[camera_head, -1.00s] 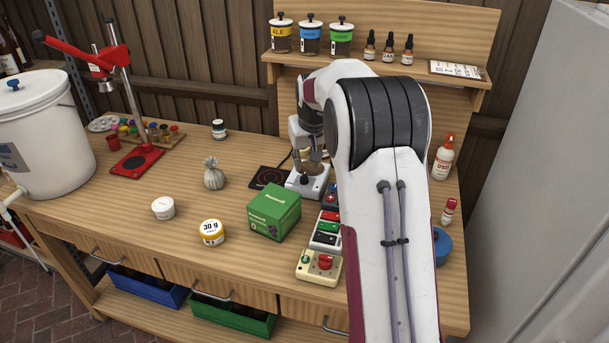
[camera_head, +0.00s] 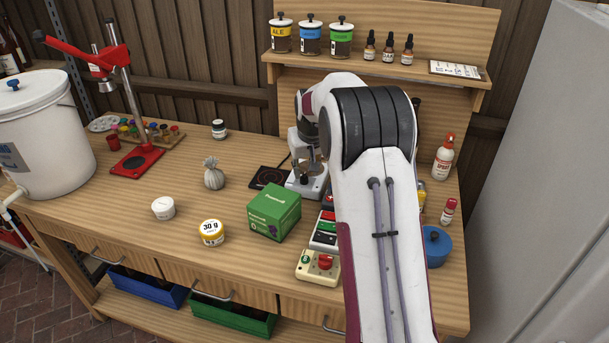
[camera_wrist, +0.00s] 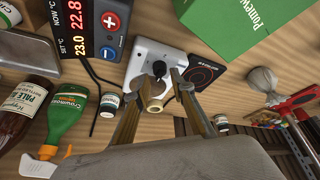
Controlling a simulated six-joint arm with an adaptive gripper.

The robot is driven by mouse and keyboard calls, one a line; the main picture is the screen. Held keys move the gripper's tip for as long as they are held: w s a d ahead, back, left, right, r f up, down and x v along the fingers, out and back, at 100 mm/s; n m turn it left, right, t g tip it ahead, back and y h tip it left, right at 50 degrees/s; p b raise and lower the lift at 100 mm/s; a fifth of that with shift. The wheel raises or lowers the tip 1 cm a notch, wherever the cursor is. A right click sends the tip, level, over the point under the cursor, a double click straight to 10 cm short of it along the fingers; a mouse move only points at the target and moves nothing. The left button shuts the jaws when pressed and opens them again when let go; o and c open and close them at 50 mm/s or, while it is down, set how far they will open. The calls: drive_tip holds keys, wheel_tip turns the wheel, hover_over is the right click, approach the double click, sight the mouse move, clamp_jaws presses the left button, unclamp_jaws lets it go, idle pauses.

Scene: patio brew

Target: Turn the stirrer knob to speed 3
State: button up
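The white stirrer base (camera_head: 307,186) stands on the bench near the backboard, partly hidden by my arm. In the wrist view the base (camera_wrist: 146,54) lies beyond my fingers. A small black part, probably its knob (camera_wrist: 158,68), shows near the fingertips. I cannot read its setting. My gripper (camera_wrist: 157,79) is open, its two fingers spread. A tan piece with a dark opening (camera_wrist: 152,97) shows between the fingers; I cannot tell whether they touch it. In the head view my arm hides most of the gripper.
A black plate with a red ring (camera_head: 268,177) lies left of the stirrer. A green box (camera_head: 274,212) and switch boxes (camera_head: 318,267) stand in front. A temperature display (camera_wrist: 85,28) and bottles (camera_wrist: 68,121) lie to the left in the wrist view.

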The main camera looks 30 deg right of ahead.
sight(304, 175)
drive_tip(key=shift+x, duration=1.8)
clamp_jaws()
